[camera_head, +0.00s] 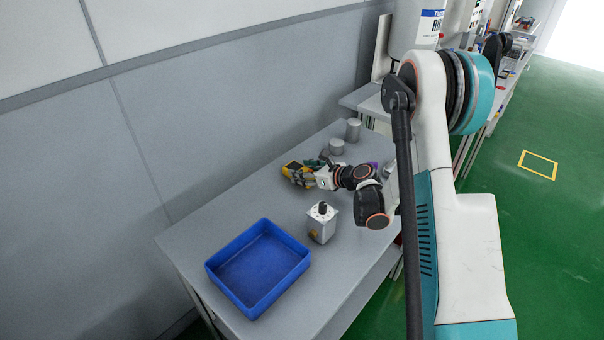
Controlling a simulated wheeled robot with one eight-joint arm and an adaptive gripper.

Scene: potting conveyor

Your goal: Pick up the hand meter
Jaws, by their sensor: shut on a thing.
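The hand meter (294,171), yellow with dark parts, is at the far left side of the grey table, near the wall. My gripper (303,176) is at the meter and shut on it. My arm reaches in from the right, and its wrist is low over the table. The fingertips are small and partly merge with the meter. I cannot tell whether the meter touches the table.
A blue tray (213,270) stands empty at the near end of the table (190,240). A silver box-shaped device (321,228) with a black top stands right of it. Grey cylinders (353,129) stand behind the meter. The wall borders the table's left side.

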